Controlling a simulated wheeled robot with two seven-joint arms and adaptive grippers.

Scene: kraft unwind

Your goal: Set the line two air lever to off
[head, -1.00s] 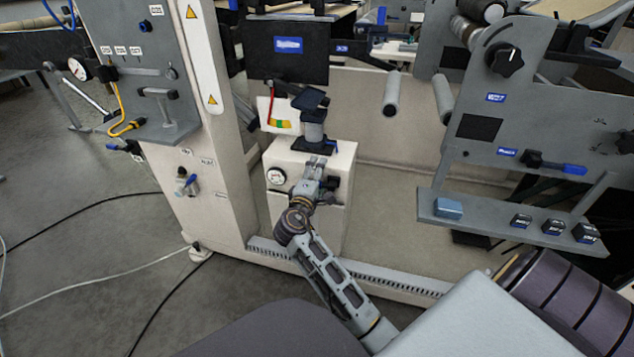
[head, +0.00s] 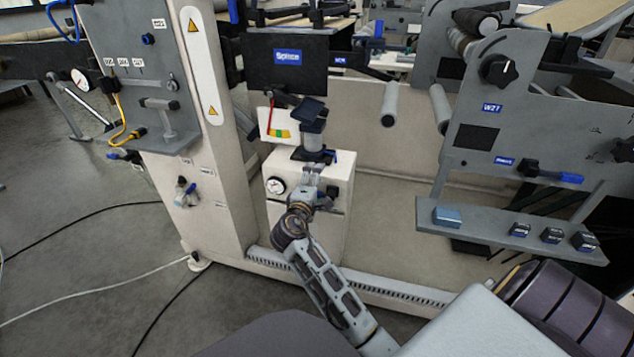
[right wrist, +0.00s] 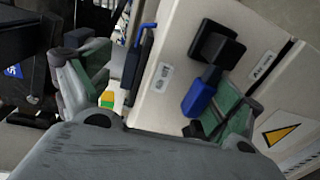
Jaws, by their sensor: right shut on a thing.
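A blue lever handle (right wrist: 203,92) on a black mount (right wrist: 216,45) sits on a pale panel in the right wrist view. A label (right wrist: 263,65) beside it seems to begin with "Air"; its line number is unreadable. My right gripper (head: 312,172) is at the front of the cream box (head: 345,165) in the head view. In the right wrist view its fingers (right wrist: 165,95) stand on both sides of the blue handle, the right finger close against it and the left well apart. The gripper is shut on the lever, though the contact is partly hidden. My left gripper is out of view.
Another blue-handled valve (head: 185,190) is on the left column. A shelf (head: 480,228) with small blocks projects at right.

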